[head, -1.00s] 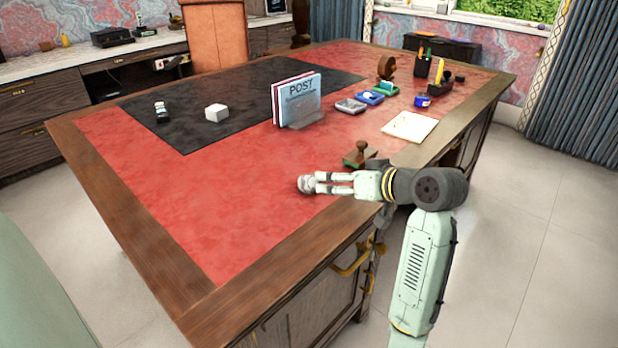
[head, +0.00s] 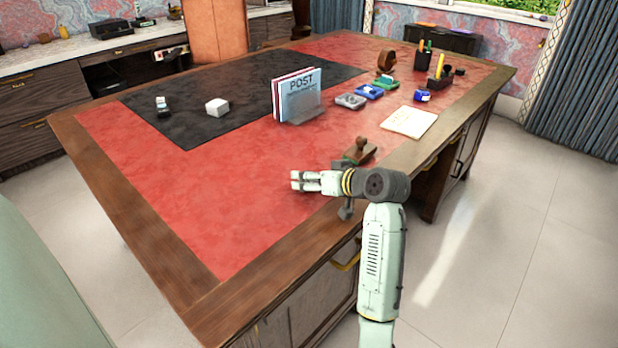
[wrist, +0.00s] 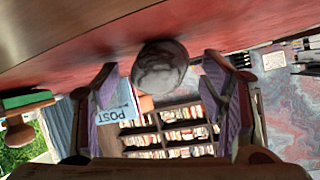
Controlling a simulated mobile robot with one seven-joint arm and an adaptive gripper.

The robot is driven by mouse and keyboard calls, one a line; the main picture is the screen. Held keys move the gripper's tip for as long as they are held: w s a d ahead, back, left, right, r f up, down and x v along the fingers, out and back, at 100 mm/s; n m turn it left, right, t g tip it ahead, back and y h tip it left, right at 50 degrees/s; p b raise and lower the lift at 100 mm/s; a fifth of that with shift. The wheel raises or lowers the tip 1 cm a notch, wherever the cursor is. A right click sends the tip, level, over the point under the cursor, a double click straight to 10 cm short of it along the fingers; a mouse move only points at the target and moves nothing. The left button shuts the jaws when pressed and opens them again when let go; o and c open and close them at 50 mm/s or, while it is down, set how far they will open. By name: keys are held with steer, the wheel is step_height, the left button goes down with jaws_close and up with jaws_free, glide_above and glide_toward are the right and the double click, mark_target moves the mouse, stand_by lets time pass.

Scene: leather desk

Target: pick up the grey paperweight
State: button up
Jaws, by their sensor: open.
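The grey paperweight (wrist: 160,68) is a rounded, stone-like lump on the red leather desk top, which appears upside down in the wrist view. My gripper (wrist: 160,88) is open, with one finger on each side of the paperweight. A gap shows on both sides, so neither finger appears to touch it. In the head view my gripper (head: 297,181) is low over the red leather near the desk's front edge, pointing left. There the paperweight cannot be made out clearly from the grey fingertips.
A white block (head: 217,107) lies on the black mat. The red leather to the left is clear.

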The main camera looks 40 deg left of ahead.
steer(key=c, duration=1.5)
